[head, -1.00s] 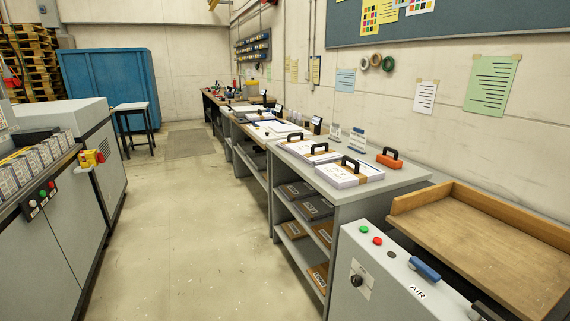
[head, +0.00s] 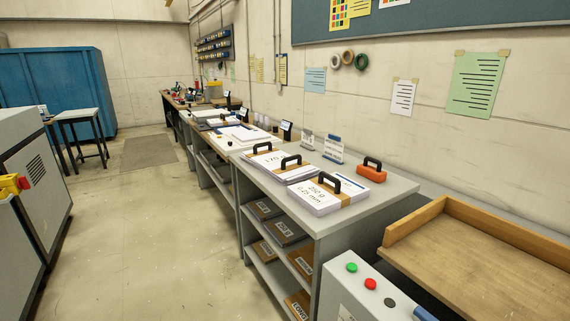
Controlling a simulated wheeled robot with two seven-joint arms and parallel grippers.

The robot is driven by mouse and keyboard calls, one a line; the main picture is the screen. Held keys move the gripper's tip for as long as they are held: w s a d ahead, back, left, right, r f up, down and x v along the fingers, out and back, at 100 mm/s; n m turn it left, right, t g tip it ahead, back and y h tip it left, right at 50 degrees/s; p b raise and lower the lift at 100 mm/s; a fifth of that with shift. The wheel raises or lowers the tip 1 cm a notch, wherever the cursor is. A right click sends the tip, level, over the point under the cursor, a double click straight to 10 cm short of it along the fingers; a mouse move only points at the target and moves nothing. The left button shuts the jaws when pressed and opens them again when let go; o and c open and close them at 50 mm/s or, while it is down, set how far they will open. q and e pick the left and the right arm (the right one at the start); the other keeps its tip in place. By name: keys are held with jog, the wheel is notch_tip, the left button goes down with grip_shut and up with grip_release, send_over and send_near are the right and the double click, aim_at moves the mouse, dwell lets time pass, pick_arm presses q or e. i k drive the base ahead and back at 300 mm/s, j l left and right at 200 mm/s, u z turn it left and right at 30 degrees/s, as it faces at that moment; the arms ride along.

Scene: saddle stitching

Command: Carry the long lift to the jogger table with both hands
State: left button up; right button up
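Several banded paper stacks with black handles lie on the grey bench (head: 375,207). The nearest white stack (head: 312,199) has a brown band and printing that seems to read 250 g. Another stack (head: 262,161), marked 170, lies behind it. I cannot tell for sure which one is the long lift. The wooden-topped table with a raised rim (head: 480,250), likely the jogger table, is at the lower right, and its top is bare. Neither of my grippers is in view.
A grey control box with green and red buttons (head: 360,276) stands in front of the wooden top. An orange block with a black handle (head: 371,174) sits on the bench. Shelves below hold brown packs (head: 284,231). A grey machine (head: 35,195) stands left; the floor (head: 150,240) between is clear.

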aim_at(483, 273)
jog(key=i+j+z, duration=0.15)
jog(key=z, duration=0.25)
jog(key=i+j+z, duration=0.15)
jog(key=j+z, duration=0.3)
jog(key=i+j+z, duration=0.1)
jog(key=z, duration=0.3)
